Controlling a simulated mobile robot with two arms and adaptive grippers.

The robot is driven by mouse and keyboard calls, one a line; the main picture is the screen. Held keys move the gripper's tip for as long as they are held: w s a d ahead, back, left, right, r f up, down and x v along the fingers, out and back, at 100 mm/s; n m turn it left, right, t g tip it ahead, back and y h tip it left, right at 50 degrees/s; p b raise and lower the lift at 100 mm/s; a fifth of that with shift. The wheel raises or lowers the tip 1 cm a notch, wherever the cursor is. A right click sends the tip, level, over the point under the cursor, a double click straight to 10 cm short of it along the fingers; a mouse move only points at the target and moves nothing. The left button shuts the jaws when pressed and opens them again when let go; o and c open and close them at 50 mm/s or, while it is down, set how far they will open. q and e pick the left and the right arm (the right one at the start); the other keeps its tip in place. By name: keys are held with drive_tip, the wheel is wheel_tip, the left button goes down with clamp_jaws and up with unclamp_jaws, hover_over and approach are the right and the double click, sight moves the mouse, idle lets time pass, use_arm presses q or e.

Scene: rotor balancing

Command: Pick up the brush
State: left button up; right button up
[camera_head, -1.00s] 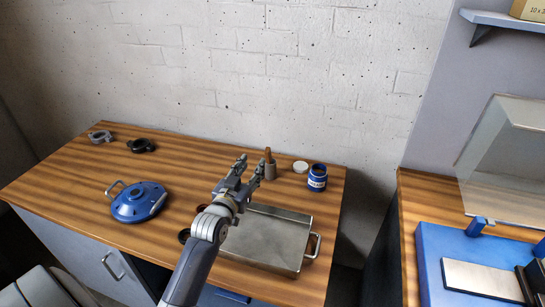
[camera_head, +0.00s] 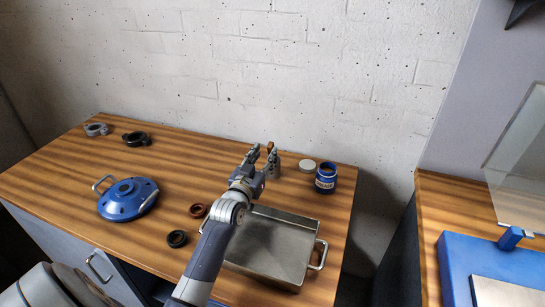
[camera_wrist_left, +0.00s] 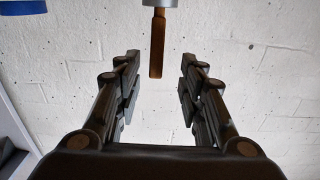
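The brush shows as a brown handle standing up out of a small grey cup. In the left wrist view the brush handle (camera_wrist_left: 157,45) hangs down from the cup (camera_wrist_left: 160,3) at the top edge, as the picture is upside down. In the head view only the handle's tip (camera_head: 270,146) shows behind the fingers, which partly cover the cup. My left gripper (camera_head: 263,156) is open and empty; its fingers (camera_wrist_left: 160,78) point toward the handle, which lies between their lines but beyond the tips. The bristles are hidden. My right gripper is not in view.
A blue jar (camera_head: 326,182) and a white lid (camera_head: 307,165) stand just right of the cup. A metal tray (camera_head: 270,240) lies below my arm. A blue rotor housing (camera_head: 128,200), dark rings (camera_head: 177,238) and clamps (camera_head: 136,138) lie to the left. A brick wall rises behind.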

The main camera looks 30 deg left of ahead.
sight(269, 150)
use_arm(q)
drive_tip(key=shift+w+a, duration=0.15)
drive_tip(key=shift+w, duration=0.5)
drive_tip(key=x, duration=0.3)
drive_tip(key=shift+w+d+r+p, duration=0.1)
drive_tip(key=shift+w+d+p, duration=0.1)
drive_tip(key=shift+w+p, duration=0.2)
drive_tip(key=shift+w+a, duration=0.2)
drive_tip(key=shift+w, duration=0.45)
clamp_jaws()
